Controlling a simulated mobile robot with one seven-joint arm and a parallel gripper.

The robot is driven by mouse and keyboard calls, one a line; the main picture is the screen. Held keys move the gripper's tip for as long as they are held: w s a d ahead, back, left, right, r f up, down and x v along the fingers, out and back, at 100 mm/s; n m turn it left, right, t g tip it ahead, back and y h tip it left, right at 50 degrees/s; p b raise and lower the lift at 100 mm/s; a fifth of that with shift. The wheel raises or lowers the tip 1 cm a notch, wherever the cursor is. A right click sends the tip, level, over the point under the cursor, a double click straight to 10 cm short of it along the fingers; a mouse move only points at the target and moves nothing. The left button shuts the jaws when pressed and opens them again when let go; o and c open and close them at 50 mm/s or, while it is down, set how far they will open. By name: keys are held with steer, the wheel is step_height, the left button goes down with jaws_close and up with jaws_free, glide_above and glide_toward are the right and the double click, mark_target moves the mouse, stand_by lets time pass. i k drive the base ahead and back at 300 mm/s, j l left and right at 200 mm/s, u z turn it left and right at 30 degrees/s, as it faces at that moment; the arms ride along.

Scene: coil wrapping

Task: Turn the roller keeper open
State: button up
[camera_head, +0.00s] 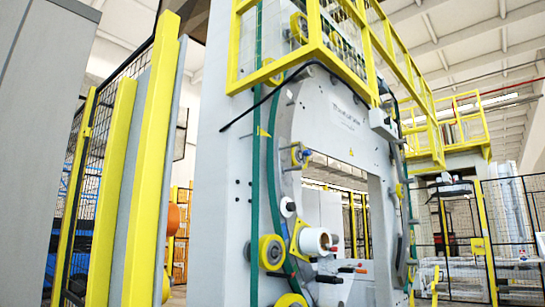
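The large grey wrapping machine (224,190) stands upright in the middle of the view, with a curved ring plate (340,125) on its face. A white roll (314,241) sits on the ring's lower left, against a yellow plate (297,238). Small levers with red and black ends (345,268) stick out just right of and below the roll. I cannot tell which small part is the roller keeper, or whether it is open or shut. My gripper is not in view.
Yellow rollers (271,252) and a green belt (256,180) run down the machine's left side. A yellow-railed platform (330,60) overhangs it. A yellow-posted mesh fence (120,180) and a grey cabinet (45,90) stand at left. Another mesh fence (515,215) stands at right.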

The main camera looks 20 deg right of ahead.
mark_target(305, 152)
steer(key=l+u, duration=0.3)
steer(key=l, duration=0.15)
steer(key=i+l+u, duration=0.1)
steer(key=l+u, duration=0.2)
steer(key=l, duration=0.2)
steer(key=l+u, duration=0.2)
steer(key=l, duration=0.3)
steer(key=k+l+u, duration=0.15)
steer(key=l, duration=0.8)
steer(key=k+l+u, duration=0.1)
steer(key=l, duration=0.4)
steer(key=k+l, duration=0.1)
steer(key=l, duration=0.45)
steer(key=k+l+u, duration=0.15)
steer(key=l, duration=0.35)
steer(key=i, duration=0.05)
